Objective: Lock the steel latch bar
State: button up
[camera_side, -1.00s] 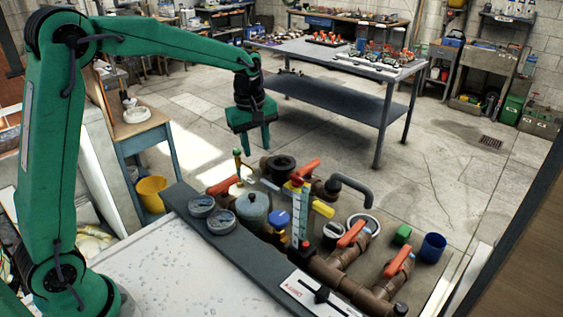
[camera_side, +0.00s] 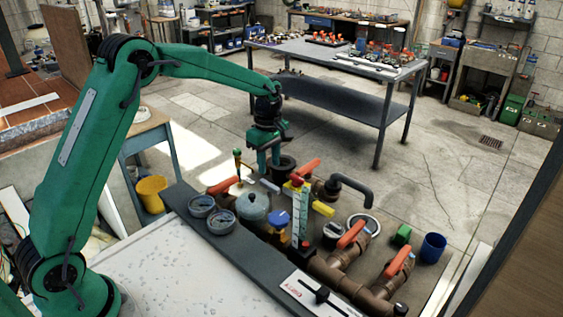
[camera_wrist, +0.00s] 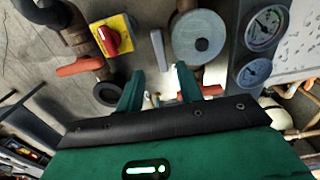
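A short pale steel bar, which looks like the latch bar (camera_side: 269,185), lies among the pipe fittings, left of the yellow-based red knob. In the wrist view the bar (camera_wrist: 158,50) points away from me, just past the gap between my fingertips. My gripper (camera_side: 268,170) points down just above and behind the bar, beside the black ring. In the wrist view my gripper (camera_wrist: 159,69) has its two green fingers apart with nothing held between them. I cannot tell what the bar's near end joins.
Orange valve handles (camera_side: 222,185) (camera_wrist: 80,66) lie on both sides of my fingers. A grey round lid (camera_side: 253,207), two gauges (camera_side: 221,221) and a red knob on a yellow plate (camera_wrist: 115,37) are close by. A blue cup (camera_side: 432,247) stands at the right.

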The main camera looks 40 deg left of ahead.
aim_at(270, 184)
jog(key=shift+f, duration=3.35)
grip_shut()
